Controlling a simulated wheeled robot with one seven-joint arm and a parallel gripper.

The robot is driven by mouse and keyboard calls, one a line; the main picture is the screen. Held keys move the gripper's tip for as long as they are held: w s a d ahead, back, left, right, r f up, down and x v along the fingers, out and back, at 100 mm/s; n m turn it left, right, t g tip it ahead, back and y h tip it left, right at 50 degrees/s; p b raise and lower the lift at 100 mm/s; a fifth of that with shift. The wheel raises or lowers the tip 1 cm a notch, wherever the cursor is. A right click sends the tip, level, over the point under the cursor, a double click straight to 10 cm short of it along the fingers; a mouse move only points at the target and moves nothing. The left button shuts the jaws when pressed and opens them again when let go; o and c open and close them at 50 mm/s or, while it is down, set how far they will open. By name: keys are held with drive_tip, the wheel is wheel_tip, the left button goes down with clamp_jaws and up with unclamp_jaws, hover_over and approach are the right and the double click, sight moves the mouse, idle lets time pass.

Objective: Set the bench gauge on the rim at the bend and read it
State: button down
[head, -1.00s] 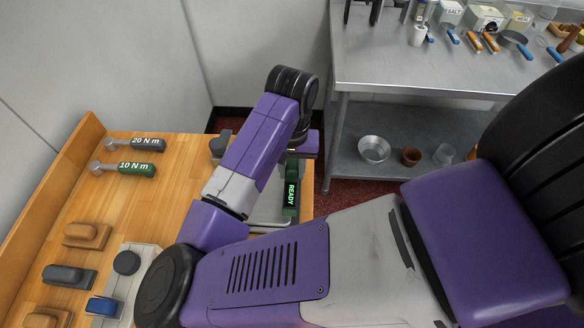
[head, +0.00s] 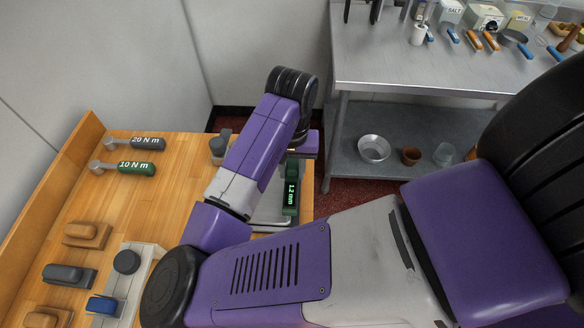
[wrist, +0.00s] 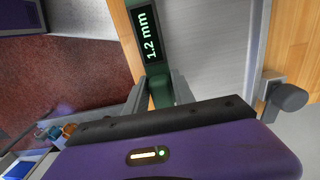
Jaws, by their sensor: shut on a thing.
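The bench gauge (head: 291,188) is a green bar with a dark display reading "1.2 mm". The same reading shows in the wrist view (wrist: 147,36). My gripper (wrist: 164,88) is shut on the gauge's green body, at the end below the display. In the head view my arm hides most of the gripper. A grey metal piece (wrist: 215,45) lies right beside the gauge, and part of it shows in the head view (head: 270,213) at the bench's right edge. The gauge lies along its edge. The exact contact at the bend is hidden.
Torque wrenches marked 20 N m (head: 146,142) and 10 N m (head: 136,168) lie on the wooden bench (head: 180,190). Several block-shaped tools (head: 88,234) sit at the left. A grey knob-like fitting (head: 219,145) stands near my arm. A steel table (head: 430,65) stands behind.

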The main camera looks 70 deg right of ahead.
sight(292, 167)
drive_tip(key=shift+f+b, duration=0.35)
drive_tip(key=shift+f, duration=0.3)
drive_tip(key=c, duration=1)
unclamp_jaws()
drive_tip(key=shift+o, duration=0.2)
drive_tip(key=shift+r, duration=0.1)
wheel_tip(292, 167, up, 6)
drive_tip(key=p, duration=0.5)
drive_tip(key=shift+r, duration=0.95)
